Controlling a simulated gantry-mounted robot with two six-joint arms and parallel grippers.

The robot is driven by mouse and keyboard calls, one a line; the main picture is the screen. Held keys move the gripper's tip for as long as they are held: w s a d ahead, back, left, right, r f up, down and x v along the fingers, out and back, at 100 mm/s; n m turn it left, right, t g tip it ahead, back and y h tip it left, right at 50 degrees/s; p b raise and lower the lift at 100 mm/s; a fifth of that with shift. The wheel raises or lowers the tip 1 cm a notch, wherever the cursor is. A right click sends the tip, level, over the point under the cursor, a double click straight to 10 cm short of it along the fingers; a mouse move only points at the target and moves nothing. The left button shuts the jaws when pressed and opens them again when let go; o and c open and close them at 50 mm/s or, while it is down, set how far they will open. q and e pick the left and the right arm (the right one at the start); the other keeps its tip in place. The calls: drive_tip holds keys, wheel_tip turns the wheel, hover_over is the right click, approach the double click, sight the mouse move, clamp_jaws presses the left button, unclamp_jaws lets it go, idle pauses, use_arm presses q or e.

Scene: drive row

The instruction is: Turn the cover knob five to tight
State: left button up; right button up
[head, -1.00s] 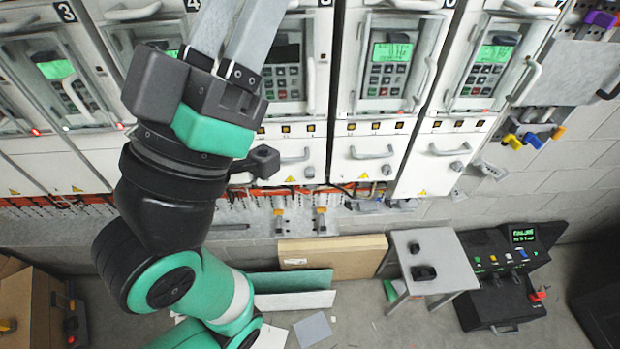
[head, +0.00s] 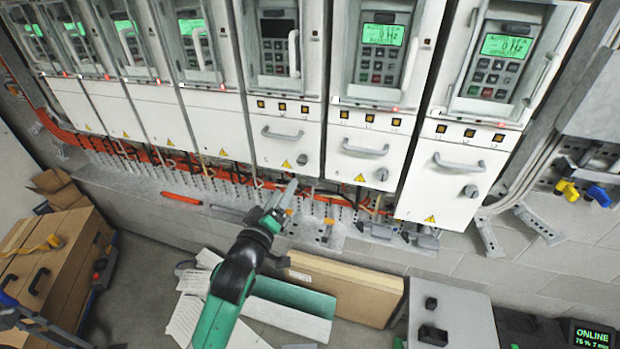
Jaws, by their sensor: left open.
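The white cabinet with a dark display (head: 277,28) shows no number now; by its place in the row I take it as five. Its lower cover (head: 275,137) looks closed. The small grey cover knob (head: 302,159) sits at the cover's lower right, below a grey bar handle (head: 282,133). The knob's turn angle is too small to tell. My left gripper (head: 287,194) is open and small in view, just below the cover's bottom edge and lower than the knob. It appears apart from the knob, with nothing seen in it. My right gripper is not in view.
Similar knobs sit on the neighbouring covers, at six (head: 382,174) and at the far right (head: 471,191). Orange cables (head: 110,146) run below the cabinets.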

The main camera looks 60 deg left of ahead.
sight(301, 162)
use_arm(q)
drive_tip(key=x, duration=1.1)
drive_tip(key=shift+w+a+r+p, duration=0.15)
drive_tip(key=shift+w+p, duration=0.2)
drive_tip(key=shift+p, duration=0.05)
clamp_jaws()
